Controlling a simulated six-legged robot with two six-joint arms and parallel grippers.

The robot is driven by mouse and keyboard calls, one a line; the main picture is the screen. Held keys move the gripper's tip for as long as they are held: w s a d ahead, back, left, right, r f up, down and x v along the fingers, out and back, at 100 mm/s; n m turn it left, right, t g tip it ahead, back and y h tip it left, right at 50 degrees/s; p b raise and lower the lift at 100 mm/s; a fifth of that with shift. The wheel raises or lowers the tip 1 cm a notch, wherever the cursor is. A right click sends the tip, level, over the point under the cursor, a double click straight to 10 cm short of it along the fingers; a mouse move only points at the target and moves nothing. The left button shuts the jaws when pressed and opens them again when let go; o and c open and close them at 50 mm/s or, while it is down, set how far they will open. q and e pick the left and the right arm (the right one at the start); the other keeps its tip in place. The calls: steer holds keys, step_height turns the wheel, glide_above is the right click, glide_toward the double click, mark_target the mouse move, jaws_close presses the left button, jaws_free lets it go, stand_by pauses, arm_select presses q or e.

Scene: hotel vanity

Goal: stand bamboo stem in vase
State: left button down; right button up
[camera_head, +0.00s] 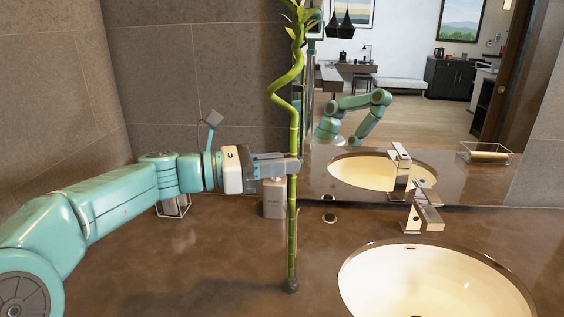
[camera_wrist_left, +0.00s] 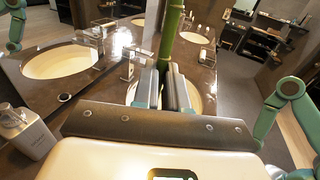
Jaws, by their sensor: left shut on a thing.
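The green bamboo stem (camera_head: 291,225) stands close to upright, with a curl in its upper part and leaves at the top. My left gripper (camera_head: 293,166) is shut on the stem's middle. The stem also shows between the fingers in the left wrist view (camera_wrist_left: 170,35). Its dark lower end is over the counter; I cannot tell whether it touches. I see no clear vase; a small clear or metal-framed holder (camera_head: 173,207) is partly hidden behind my left arm. My right gripper is not in view.
A brown counter (camera_head: 220,245) holds a round basin (camera_head: 430,280) and a chrome faucet (camera_head: 424,212) at right. A grey bottle (camera_head: 274,199) stands just behind the stem. A mirror (camera_head: 390,140) rises behind.

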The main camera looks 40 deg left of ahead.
arm_select(q)
steer(key=shift+f+b, duration=0.65)
steer(key=shift+f, duration=0.4)
steer(key=c, duration=1.1)
jaws_free()
steer(key=v, duration=1.6)
steer(key=shift+s+a, duration=0.1)
